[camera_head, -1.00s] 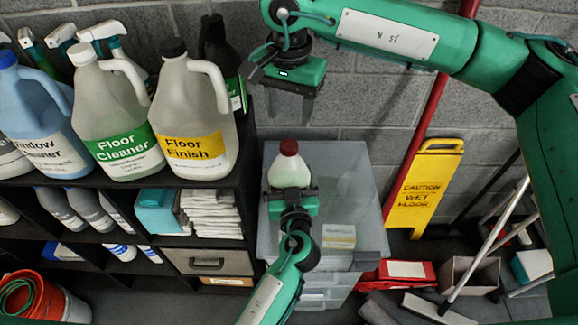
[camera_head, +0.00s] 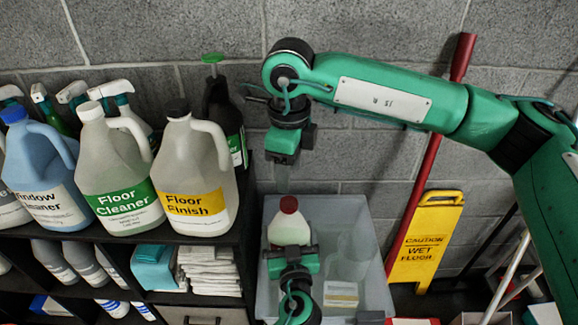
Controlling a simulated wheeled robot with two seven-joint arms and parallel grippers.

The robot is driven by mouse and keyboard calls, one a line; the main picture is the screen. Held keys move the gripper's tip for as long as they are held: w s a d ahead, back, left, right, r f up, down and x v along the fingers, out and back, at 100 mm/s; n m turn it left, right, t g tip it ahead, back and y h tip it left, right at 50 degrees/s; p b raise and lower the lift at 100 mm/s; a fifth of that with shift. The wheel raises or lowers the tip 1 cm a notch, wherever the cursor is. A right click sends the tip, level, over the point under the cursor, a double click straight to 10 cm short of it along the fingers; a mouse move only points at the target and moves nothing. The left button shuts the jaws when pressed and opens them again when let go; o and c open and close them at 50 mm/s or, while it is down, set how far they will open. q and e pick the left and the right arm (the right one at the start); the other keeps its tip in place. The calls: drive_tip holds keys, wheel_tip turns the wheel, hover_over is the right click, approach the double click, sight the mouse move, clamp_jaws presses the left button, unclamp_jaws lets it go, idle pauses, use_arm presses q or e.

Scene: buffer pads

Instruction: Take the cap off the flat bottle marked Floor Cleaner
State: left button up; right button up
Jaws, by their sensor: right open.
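A small whitish translucent bottle (camera_head: 289,229) with a dark red cap (camera_head: 289,204) is upright over the grey bin at centre. Its label does not show, so I cannot read its name. My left gripper (camera_head: 290,248) comes up from below and is closed around the bottle's lower part; whether the bottle rests on the bin I cannot tell. My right gripper (camera_head: 282,180) points down above and behind the red cap, apart from it. It is open and empty, seen nearly edge-on. A large jug labelled Floor Cleaner (camera_head: 119,190), with a white cap, stands on the shelf at left.
A Floor Finish jug (camera_head: 197,180), a Window Cleaner jug (camera_head: 45,170) and a dark green-topped bottle (camera_head: 223,110) crowd the shelf. A translucent grey bin (camera_head: 355,225) lies under the bottle. A red pole (camera_head: 432,150) and yellow wet-floor sign (camera_head: 427,240) stand right.

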sight(289, 202)
drive_tip(key=m, duration=2.3)
drive_tip(key=shift+f+m, duration=0.3)
drive_tip(key=shift+f, duration=3.7)
drive_tip(key=c, duration=1)
